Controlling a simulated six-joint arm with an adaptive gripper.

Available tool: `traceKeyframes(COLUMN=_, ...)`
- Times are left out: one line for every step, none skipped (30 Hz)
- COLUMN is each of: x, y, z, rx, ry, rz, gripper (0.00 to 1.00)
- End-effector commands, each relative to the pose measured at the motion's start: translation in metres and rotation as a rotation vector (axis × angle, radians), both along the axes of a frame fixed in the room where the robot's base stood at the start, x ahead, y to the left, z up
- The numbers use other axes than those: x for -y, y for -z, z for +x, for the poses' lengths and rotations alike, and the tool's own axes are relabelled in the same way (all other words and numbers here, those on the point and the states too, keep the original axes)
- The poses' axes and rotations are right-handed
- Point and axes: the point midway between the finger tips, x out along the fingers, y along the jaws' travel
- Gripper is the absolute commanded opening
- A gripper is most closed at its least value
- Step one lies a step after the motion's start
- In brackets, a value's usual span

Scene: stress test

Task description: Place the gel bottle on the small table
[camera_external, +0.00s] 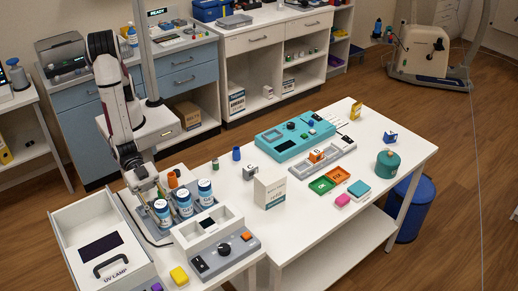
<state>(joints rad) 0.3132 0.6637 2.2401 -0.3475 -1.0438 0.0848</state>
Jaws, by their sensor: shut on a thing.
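Several white-capped bottles with blue labels stand close together in a grey holder at the left front; their label print is too small to read surely. The leftmost bottle (162,212), seemingly the gel bottle, is at my gripper (155,198). My gripper points down and is shut on it, though the fingers are small and partly hidden. The middle bottle (183,203) and right bottle (205,192) stand beside it. A white table (385,218) with a lower shelf stands to the right; I cannot tell surely whether it is the small table.
A white UV lamp box (95,232) lies left of the bottles. A grey device with a black knob (224,249) is in front. The white table carries a teal device (295,133), a white box (270,192) and a green jar (387,163). Its front right is fairly clear.

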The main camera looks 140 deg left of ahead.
Motion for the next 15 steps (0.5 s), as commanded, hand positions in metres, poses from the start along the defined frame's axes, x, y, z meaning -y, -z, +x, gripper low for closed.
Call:
traceKeyframes(x=0.0001, y=0.0004, z=0.0002, rx=0.001, ry=0.0, rz=0.0, gripper=0.01)
traceKeyframes(x=0.0001, y=0.0007, z=0.0002, rx=0.001, ry=0.0, rz=0.0, gripper=0.01)
traceKeyframes(x=0.0001, y=0.0007, z=0.0003, rx=0.001, ry=0.0, rz=0.0, gripper=0.34)
traceKeyframes(x=0.0001, y=0.0006, z=0.0002, rx=0.001, ry=0.0, rz=0.0, gripper=0.41)
traceKeyframes(x=0.0001, y=0.0006, z=0.0002, rx=0.001, ry=0.0, rz=0.0, gripper=0.48)
traceKeyframes(x=0.0001, y=0.0007, z=0.0002, rx=0.001, ry=0.0, rz=0.0, gripper=0.48)
traceKeyframes(x=0.0001, y=0.0007, z=0.0002, rx=0.001, ry=0.0, rz=0.0, gripper=0.48)
traceKeyframes(x=0.0001, y=0.0007, z=0.0002, rx=0.001, ry=0.0, rz=0.0, gripper=0.48)
traceKeyframes(x=0.0001, y=0.0008, z=0.0002, rx=0.001, ry=0.0, rz=0.0, gripper=0.48)
traceKeyframes(x=0.0001, y=0.0008, z=0.0002, rx=0.001, ry=0.0, rz=0.0, gripper=0.48)
traceKeyframes(x=0.0001, y=0.0008, z=0.0002, rx=0.001, ry=0.0, rz=0.0, gripper=0.48)
traceKeyframes(x=0.0001, y=0.0008, z=0.0002, rx=0.0, ry=0.0, rz=0.0, gripper=0.48)
traceKeyframes(x=0.0, y=0.0012, z=-0.0001, rx=-0.001, ry=0.0, rz=0.0, gripper=0.48)
traceKeyframes(x=0.0, y=0.0012, z=-0.0001, rx=-0.001, ry=0.0, rz=0.0, gripper=0.48)
traceKeyframes(x=0.0, y=0.0012, z=-0.0003, rx=-0.001, ry=0.0, rz=0.0, gripper=0.48)
